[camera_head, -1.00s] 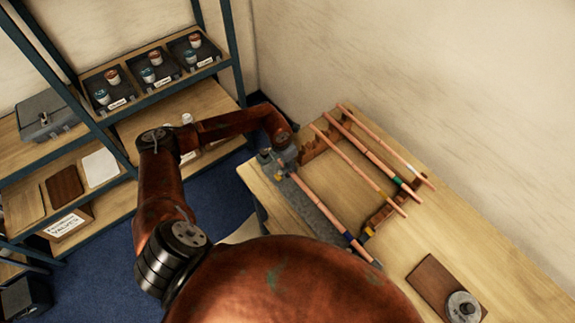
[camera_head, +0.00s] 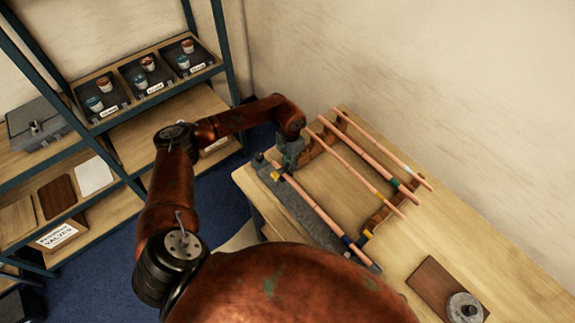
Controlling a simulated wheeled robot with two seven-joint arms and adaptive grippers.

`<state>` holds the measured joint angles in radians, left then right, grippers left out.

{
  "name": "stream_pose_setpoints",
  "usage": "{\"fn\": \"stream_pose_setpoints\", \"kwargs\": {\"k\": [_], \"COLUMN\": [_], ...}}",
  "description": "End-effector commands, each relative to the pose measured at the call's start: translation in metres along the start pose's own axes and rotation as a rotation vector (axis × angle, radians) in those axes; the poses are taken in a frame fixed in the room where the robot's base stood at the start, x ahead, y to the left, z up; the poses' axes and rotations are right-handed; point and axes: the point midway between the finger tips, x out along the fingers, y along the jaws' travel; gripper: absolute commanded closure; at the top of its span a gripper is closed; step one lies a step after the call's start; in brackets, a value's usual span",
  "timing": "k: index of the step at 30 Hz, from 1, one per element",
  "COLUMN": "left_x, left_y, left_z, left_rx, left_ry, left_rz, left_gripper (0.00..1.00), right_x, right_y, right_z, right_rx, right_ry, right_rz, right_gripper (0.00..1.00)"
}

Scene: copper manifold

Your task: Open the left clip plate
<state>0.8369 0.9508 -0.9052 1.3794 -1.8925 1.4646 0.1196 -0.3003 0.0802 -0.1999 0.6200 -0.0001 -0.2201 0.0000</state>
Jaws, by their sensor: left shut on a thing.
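A grey fixture (camera_head: 318,226) runs along the table's left edge, with a copper pipe (camera_head: 318,205) lying along it. The left clip plate (camera_head: 284,175) is at the fixture's far left end, small and partly covered by my gripper. My left gripper (camera_head: 287,165) points down at that end, beside the end of the pipe, and is shut on the clip plate. The fine detail of its fingers and the plate's tilt are too small to tell. My right gripper is not in view.
Several copper pipes with coloured bands lie across wooden racks (camera_head: 379,218) to the right of the fixture. A brown board (camera_head: 432,285) with a round metal part (camera_head: 463,307) lies at the front right. A shelf (camera_head: 150,125) with bins stands left. A wall is behind the table.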

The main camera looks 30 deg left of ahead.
Motion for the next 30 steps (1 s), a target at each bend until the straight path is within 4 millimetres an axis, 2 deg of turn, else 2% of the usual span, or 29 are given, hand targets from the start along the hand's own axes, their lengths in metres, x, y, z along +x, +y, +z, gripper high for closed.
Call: {"fn": "stream_pose_setpoints", "kwargs": {"k": [5,14,15,26,30], "left_x": [-0.002,0.003,0.004,0.003,0.007], "left_y": [0.001,0.0,0.0,0.0,0.0], "left_z": [0.003,0.015,0.016,0.014,0.016], "left_rx": [0.0,-0.001,-0.001,-0.001,-0.002], "left_ry": [-0.006,0.094,0.105,0.129,0.152], "left_rz": [0.001,0.002,0.002,0.001,0.001], "left_gripper": [0.96,0.96,1.0,1.0,1.0], "right_x": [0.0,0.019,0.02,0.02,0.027], "right_y": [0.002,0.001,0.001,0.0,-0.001], "right_z": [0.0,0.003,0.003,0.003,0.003], "right_rx": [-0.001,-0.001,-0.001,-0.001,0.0], "right_ry": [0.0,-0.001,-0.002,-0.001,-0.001], "right_rz": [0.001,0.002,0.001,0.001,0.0], "right_gripper": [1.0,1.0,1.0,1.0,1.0]}}
